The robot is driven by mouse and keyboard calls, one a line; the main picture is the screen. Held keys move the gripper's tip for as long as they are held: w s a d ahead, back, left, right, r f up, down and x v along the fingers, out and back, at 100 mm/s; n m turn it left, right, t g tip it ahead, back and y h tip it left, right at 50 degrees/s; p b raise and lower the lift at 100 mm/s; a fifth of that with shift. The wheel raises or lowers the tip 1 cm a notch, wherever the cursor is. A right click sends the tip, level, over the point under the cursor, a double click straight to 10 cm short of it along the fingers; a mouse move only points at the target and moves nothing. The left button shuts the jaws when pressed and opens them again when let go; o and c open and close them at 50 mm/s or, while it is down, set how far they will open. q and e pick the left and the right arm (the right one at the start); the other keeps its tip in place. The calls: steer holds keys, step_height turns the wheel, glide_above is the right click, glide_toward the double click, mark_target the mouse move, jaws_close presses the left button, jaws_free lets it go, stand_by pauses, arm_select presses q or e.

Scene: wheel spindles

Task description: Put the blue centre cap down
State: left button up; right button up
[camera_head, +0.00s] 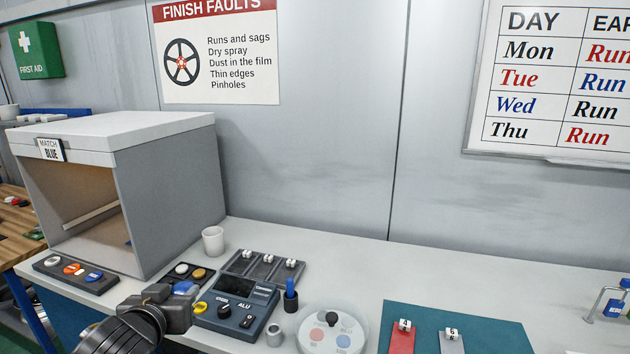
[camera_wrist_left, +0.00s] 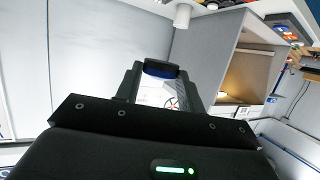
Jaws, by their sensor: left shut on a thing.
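The blue centre cap (camera_head: 185,287) is held at the tips of my left gripper (camera_head: 180,294), which reaches in from the lower left. In the left wrist view the dark blue cap (camera_wrist_left: 160,69) sits between the two fingertips. The gripper is just in front of a small black tray (camera_head: 208,281) that holds a white cap (camera_head: 181,269) and a gold cap (camera_head: 199,274). I cannot tell from these views how high the cap is above the tray or bench. My right gripper is not in view.
A dark gauge box (camera_head: 238,305) with knobs stands right of the gripper, a yellow disc (camera_head: 200,307) at its left edge. A cap strip (camera_head: 75,272) lies before the grey booth (camera_head: 165,190). A white cup (camera_head: 213,240), a slotted tray (camera_head: 262,268) and a round dial plate (camera_head: 332,331) are near.

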arm_select(q)
steer(key=shift+m+h, duration=0.3)
steer(key=shift+h, duration=0.1)
steer(key=d, duration=0.1)
steer(key=w+d+b, duration=0.1)
steer(key=w+d, duration=0.1)
steer(key=d, duration=0.1)
steer(key=shift+d+r, duration=0.1)
steer(key=shift+r, duration=0.3)
steer(key=shift+s, duration=0.1)
steer(key=shift+d, duration=0.1)
